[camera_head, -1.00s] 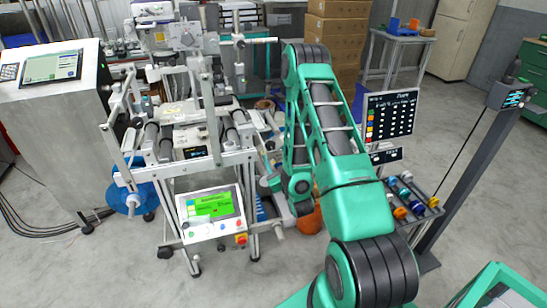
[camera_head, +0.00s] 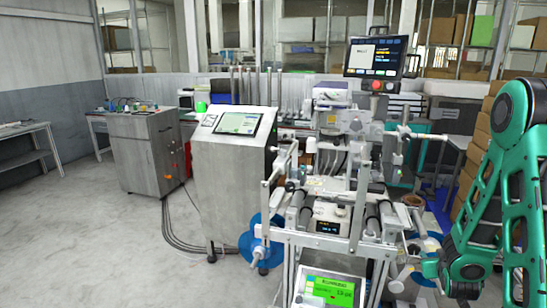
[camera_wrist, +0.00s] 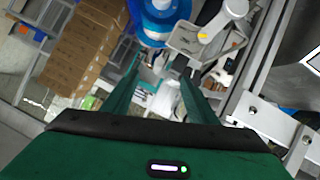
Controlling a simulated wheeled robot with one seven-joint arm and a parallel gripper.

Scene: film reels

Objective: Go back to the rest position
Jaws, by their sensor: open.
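My gripper shows in the wrist view (camera_wrist: 160,95) as two green fingers spread apart, with nothing between them. Past its fingertips lie a blue reel (camera_wrist: 155,20) and a grey metal plate. In the head view my green arm (camera_head: 505,190) stands at the right edge, and its gripper end is mostly hidden or out of frame beside the film machine (camera_head: 335,195).
The film machine with rollers and a green-screened panel (camera_head: 328,290) stands left of my arm. A steel console (camera_head: 235,175) and a grey cabinet (camera_head: 145,150) are farther left. Stacked cardboard boxes (camera_wrist: 85,50) are near the arm. Open floor lies at the left front.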

